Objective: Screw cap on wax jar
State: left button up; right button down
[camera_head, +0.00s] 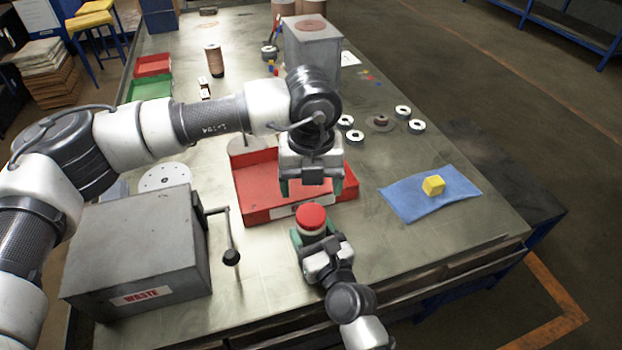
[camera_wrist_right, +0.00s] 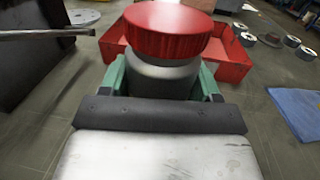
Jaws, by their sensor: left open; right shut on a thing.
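The red cap (camera_head: 311,217) sits on top of the jar and also shows in the right wrist view (camera_wrist_right: 160,32). I cannot tell how tightly it is seated. My left gripper (camera_head: 312,186) is open, with green fingers pointing down, behind and above the jar and apart from the cap. It hangs over the red tray.
The red tray (camera_head: 265,172) lies behind the jar. A grey waste box (camera_head: 135,245) with a crank handle (camera_head: 231,255) stands at the left.

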aim_at(311, 214)
pick_arm(q)
jog(key=n, duration=0.7)
jog(key=shift+r+n, duration=0.25)
jog(key=shift+n, duration=0.05)
jog(key=shift+f, duration=0.15)
jog(key=shift+f, duration=3.9)
